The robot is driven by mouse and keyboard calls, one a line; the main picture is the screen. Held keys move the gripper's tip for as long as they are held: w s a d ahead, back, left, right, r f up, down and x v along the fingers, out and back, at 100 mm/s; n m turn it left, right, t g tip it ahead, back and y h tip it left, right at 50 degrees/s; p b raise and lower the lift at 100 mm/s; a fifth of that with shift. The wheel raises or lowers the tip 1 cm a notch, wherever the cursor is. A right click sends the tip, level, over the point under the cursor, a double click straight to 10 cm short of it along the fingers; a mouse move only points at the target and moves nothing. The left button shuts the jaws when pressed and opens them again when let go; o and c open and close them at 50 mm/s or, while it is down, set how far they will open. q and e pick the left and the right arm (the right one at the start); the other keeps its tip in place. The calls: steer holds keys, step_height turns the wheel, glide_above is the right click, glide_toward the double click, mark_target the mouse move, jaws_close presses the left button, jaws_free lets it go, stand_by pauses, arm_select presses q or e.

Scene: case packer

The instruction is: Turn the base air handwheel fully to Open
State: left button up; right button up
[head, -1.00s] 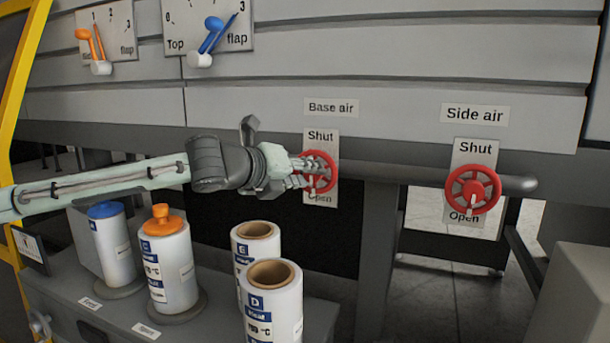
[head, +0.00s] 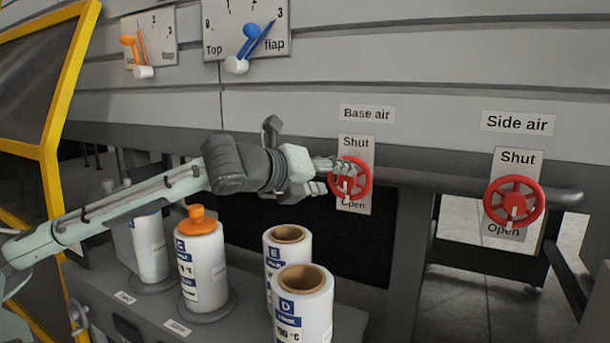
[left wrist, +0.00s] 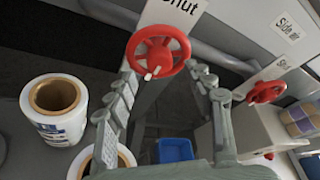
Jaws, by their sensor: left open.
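The red base air handwheel (head: 359,180) sits on a pipe below the "Base air" label, on a plate reading Shut above and Open below. Its pale pointer (head: 345,186) is toward the lower part of the wheel, on the Open side. My left gripper (head: 330,177) is at the wheel's left edge in the head view and hides part of that rim. In the left wrist view the wheel (left wrist: 157,52) is ahead of the open fingers (left wrist: 168,90), with nothing between them. I cannot tell whether a finger touches the rim. My right gripper is not seen.
The side air handwheel (head: 514,201) is on the same pipe to the right. Below my left arm stand several canisters, including one with an orange cap (head: 201,255) and the open-topped one marked D (head: 302,305). A blue bin (left wrist: 176,150) is on the floor.

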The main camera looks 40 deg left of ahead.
arm_select(q)
steer(key=v, duration=0.8)
steer(key=shift+s, duration=0.35)
steer(key=shift+r, duration=0.1)
